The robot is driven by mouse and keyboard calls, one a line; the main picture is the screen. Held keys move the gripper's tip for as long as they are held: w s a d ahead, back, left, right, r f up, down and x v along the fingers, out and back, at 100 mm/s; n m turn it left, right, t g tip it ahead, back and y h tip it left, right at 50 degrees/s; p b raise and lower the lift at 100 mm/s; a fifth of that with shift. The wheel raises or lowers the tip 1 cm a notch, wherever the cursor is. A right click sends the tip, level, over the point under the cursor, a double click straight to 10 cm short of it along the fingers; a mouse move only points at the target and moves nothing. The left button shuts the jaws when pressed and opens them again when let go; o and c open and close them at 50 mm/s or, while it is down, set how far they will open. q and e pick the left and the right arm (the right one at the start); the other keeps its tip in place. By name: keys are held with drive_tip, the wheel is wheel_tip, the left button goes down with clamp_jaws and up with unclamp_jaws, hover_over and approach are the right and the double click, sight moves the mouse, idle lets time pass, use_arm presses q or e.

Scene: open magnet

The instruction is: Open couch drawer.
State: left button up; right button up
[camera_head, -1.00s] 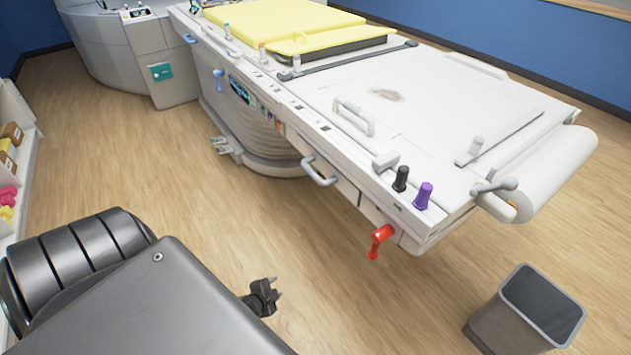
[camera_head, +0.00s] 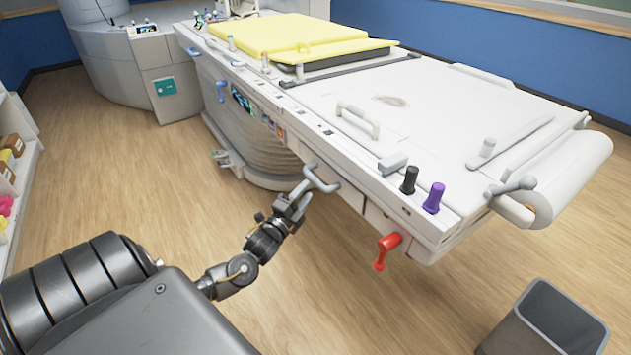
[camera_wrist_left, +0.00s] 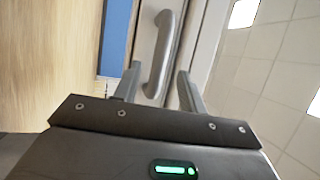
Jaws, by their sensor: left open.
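The couch (camera_head: 430,120) is a long white patient table with a yellow pad at its far end. A grey bar handle (camera_head: 322,180) sits on its near side, on the front of the drawer (camera_head: 349,194). My left gripper (camera_head: 299,192) is open and empty, just left of this handle in the head view. In the left wrist view the handle (camera_wrist_left: 163,58) stands ahead of the fingertips (camera_wrist_left: 158,84), its lower end reaching between them. I cannot tell whether a finger touches it. The drawer looks shut. My right gripper is out of view.
A red lever (camera_head: 387,250) hangs under the couch edge, right of the drawer. Black (camera_head: 409,180) and purple (camera_head: 434,197) knobs stand on the top edge. A grey bin (camera_head: 548,318) is on the floor at lower right. The floor before the couch is clear.

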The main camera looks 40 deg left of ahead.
sight(315, 180)
use_arm(q)
drive_tip(key=x, duration=0.6)
clamp_jaws()
